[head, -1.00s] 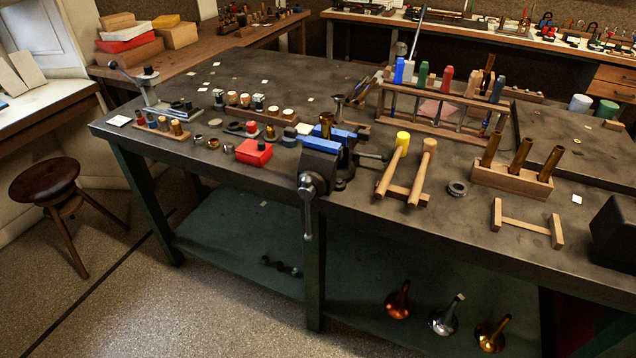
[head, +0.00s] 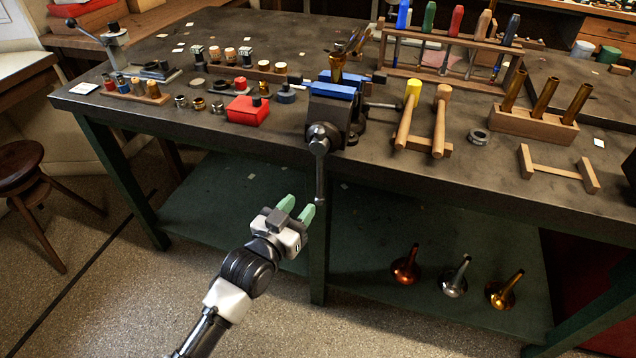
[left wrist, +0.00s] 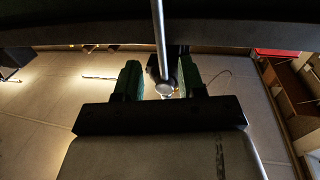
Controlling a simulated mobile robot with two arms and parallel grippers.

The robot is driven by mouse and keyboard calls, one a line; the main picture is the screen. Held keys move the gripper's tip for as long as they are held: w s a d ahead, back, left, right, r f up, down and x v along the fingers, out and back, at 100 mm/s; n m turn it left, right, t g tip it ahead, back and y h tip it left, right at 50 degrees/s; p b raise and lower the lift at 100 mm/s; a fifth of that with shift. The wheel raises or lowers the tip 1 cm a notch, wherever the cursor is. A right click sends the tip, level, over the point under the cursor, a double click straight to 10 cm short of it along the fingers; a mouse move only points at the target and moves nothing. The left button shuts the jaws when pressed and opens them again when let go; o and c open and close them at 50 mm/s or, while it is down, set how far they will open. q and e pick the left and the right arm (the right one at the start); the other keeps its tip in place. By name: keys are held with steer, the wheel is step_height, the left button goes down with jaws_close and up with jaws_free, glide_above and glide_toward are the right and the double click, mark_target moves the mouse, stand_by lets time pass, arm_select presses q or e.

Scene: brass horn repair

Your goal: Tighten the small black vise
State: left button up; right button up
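The small black vise (head: 330,118) is mounted at the bench's front edge. Its jaws have blue covers (head: 333,91), and a brass cup-shaped piece (head: 337,68) stands at them; I cannot tell how firmly it is held. The vise's steel handle bar (head: 320,178) hangs nearly vertical below the screw head. My left gripper (head: 298,206) is open, its green fingers just left of the bar's lower part. In the left wrist view the bar (left wrist: 159,38) and its round end knob (left wrist: 166,87) appear between the spread fingers, apart from both. My right gripper is not in view.
The bench edge and a green leg (head: 318,255) are close to my left gripper. A red box (head: 248,111) and two mallets (head: 407,115) flank the vise. The floor in front is open.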

mark_target(318, 184)
arm_select(q)
steer(key=x, duration=0.9)
steer(key=shift+w+f, duration=0.1)
jaws_close()
